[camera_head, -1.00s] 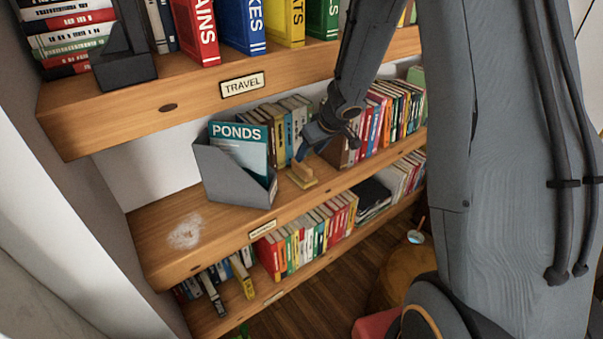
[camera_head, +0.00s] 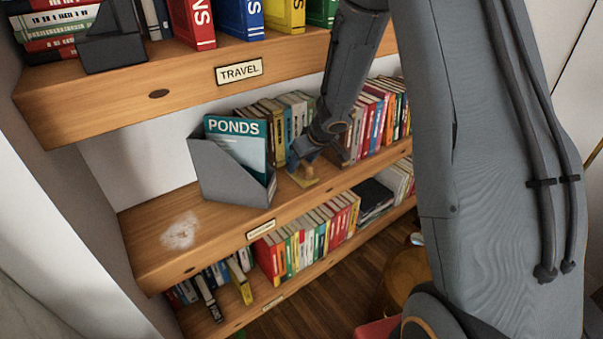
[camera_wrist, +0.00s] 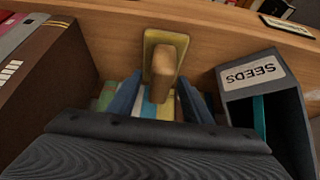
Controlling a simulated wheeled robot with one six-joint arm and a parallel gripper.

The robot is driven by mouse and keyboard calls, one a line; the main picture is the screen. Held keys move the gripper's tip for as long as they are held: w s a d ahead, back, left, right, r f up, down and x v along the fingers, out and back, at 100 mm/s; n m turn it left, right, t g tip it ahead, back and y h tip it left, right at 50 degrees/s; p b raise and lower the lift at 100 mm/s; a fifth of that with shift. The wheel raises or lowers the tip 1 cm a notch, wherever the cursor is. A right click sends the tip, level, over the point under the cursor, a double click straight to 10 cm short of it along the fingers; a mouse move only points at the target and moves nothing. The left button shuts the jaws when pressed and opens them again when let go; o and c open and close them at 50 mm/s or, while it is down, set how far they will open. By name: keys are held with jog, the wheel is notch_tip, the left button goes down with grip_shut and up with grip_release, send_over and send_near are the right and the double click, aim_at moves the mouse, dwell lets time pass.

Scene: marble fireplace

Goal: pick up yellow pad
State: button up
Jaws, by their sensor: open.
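The yellow pad (camera_head: 306,181) lies on the middle shelf, right of the grey magazine file. In the wrist view the yellow pad (camera_wrist: 151,42) has a flat yellow base and a tan wooden block standing up as a handle. My gripper (camera_head: 301,160) is just above it in the head view and partly covers it. In the wrist view the two blue fingers of my gripper (camera_wrist: 161,88) are apart, one on each side of the handle's near end. I cannot tell whether they touch it.
The grey magazine file (camera_head: 225,175) stands close on the left, its SEEDS label facing my wrist camera. Books (camera_head: 372,125) stand close on the right and behind. A white powdery smudge (camera_head: 181,231) marks the bare left shelf. The thick TRAVEL shelf (camera_head: 180,85) hangs overhead.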

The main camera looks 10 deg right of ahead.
jog(key=shift+c, duration=0.4)
grip_shut()
jog(key=shift+r, duration=0.15)
jog(key=shift+s+d+r+p, duration=0.1)
jog(key=shift+s+r+p, duration=0.15)
jog(key=shift+r+p, duration=0.25)
notch_tip(320, 180, up, 6)
jog(key=p, duration=0.4)
jog(key=shift+f+p, duration=0.1)
jog(key=shift+p, duration=0.25)
jog(key=s+d+b, duration=0.1)
jog(key=s+d, duration=0.2)
jog(key=s, duration=0.6)
jog(key=s+d+b, duration=0.2)
jog(key=s+d, duration=0.2)
jog(key=s, duration=0.5)
jog(key=shift+d+b, duration=0.2)
jog(key=shift+b, duration=0.1)
